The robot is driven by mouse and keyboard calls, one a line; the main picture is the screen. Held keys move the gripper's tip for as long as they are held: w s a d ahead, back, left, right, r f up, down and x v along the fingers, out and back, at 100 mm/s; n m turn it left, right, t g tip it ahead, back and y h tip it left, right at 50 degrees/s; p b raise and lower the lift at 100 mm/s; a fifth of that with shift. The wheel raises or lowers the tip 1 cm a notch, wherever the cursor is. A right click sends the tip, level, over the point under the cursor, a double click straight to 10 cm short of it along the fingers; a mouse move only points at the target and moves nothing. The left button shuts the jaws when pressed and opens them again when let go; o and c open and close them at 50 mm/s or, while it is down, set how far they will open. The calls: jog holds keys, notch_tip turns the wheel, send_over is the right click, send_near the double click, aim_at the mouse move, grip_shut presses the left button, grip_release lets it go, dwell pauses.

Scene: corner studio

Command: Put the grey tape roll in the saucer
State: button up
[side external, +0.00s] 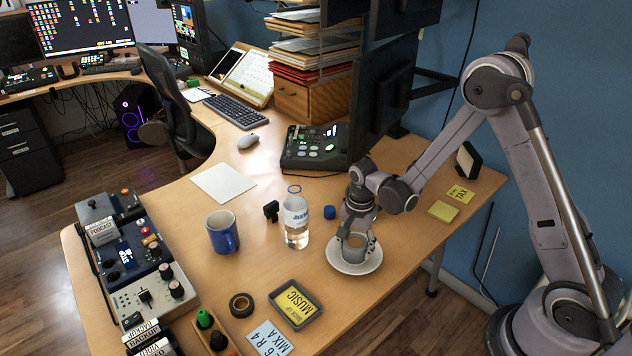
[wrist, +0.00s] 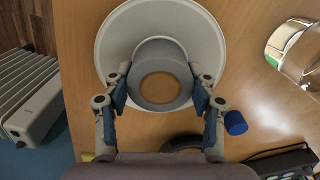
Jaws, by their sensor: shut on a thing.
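The grey tape roll (wrist: 160,102) is between the two fingers of my gripper (wrist: 160,87), which is shut on its sides. In the side view, my gripper (side external: 356,238) points down over the white saucer (side external: 352,270), with the tape roll (side external: 354,252) partly hidden by the fingers. The wrist view shows the saucer (wrist: 110,45) as a pale round rim around the roll. The roll lies flat, its tan-coloured opening facing the camera. I cannot tell whether its underside touches the saucer.
Left of the saucer stand a water bottle (side external: 296,225), a blue cap (side external: 330,212) and a blue mug (side external: 222,232). A black tray with a yellow note (side external: 295,304) and a dark tape roll (side external: 241,305) lie towards the front. The table's right edge is close by.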

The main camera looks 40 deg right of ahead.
jog(key=shift+f, duration=0.1)
jog(key=o, duration=1.2)
notch_tip(320, 180, up, 12)
jog(key=s+a+r+n+t, duration=0.2)
jog(key=s+r+n+t, duration=0.5)
jog(key=s+r+n, duration=0.4)
jog(key=shift+s+a+n, duration=0.3)
jog(key=shift+s+n, duration=0.6)
jog(key=shift+n, duration=0.8)
